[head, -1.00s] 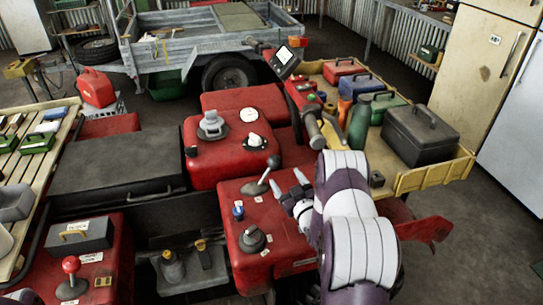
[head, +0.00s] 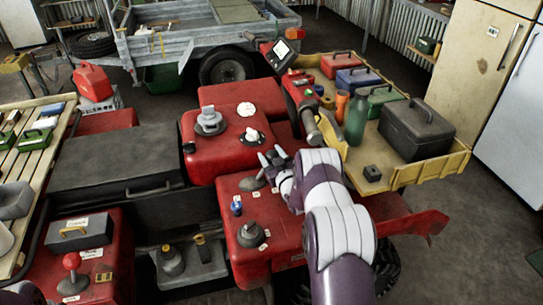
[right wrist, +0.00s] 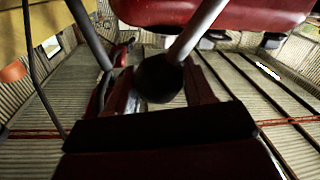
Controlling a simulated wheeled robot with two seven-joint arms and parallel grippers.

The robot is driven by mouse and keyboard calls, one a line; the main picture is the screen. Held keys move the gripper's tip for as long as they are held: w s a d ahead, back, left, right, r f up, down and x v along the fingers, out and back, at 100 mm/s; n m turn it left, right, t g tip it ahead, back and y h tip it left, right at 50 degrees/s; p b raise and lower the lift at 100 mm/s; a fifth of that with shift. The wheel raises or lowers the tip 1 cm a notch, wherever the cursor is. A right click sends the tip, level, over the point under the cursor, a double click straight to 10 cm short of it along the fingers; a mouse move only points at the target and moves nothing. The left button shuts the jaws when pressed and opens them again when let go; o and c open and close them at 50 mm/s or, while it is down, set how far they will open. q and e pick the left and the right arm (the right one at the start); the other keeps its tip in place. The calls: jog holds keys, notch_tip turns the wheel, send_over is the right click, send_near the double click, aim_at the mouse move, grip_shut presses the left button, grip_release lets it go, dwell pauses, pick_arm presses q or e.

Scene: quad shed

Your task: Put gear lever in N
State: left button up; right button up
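The gear lever rises from a grey base (head: 252,183) on the red housing in front of the round-capped tank. In the head view my right gripper (head: 272,158) is at the lever's top and hides its knob. In the right wrist view the black ball knob (right wrist: 158,78) lies between the tips of the gripper's two fingers (right wrist: 140,66). It is close to the right finger, with a gap to the left one. The gripper looks open around the knob. Small white labels stand by the lever, too small to read. My left gripper is not in view.
A blue-topped knob (head: 237,206) and a grey rotary knob (head: 250,233) stand just in front of the lever. A handlebar (head: 312,128) is close beyond my right gripper. The yellow tray (head: 445,163) with a black toolbox (head: 417,130) is to the right.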

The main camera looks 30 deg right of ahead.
grip_shut()
jog(key=shift+w+a+r+n+b, duration=0.15)
jog(key=shift+a+r+n+b, duration=0.1)
jog(key=shift+a+n, duration=0.25)
jog(key=shift+w+a+r+n+b, duration=0.1)
jog(key=shift+a+n+b, duration=0.1)
jog(key=shift+a+n, duration=0.3)
jog(key=shift+w+a+r+n+b, duration=0.15)
jog(key=shift+a+r+n+b, duration=0.1)
jog(key=shift+a+n, duration=0.25)
jog(key=shift+w+a+r+n+g+b, duration=0.15)
jog(key=shift+a+n+b, duration=0.2)
jog(key=shift+a, duration=0.2)
jog(key=shift+w+a+n+g+b, duration=0.15)
jog(key=shift+a+n+b, duration=0.15)
jog(key=shift+a, duration=0.25)
jog(key=shift+w+a+r+b, duration=0.1)
jog(key=shift+a+b, duration=0.2)
jog(key=shift+a, duration=0.4)
jog(key=o, duration=0.6)
grip_release()
jog(key=shift+a, duration=0.1)
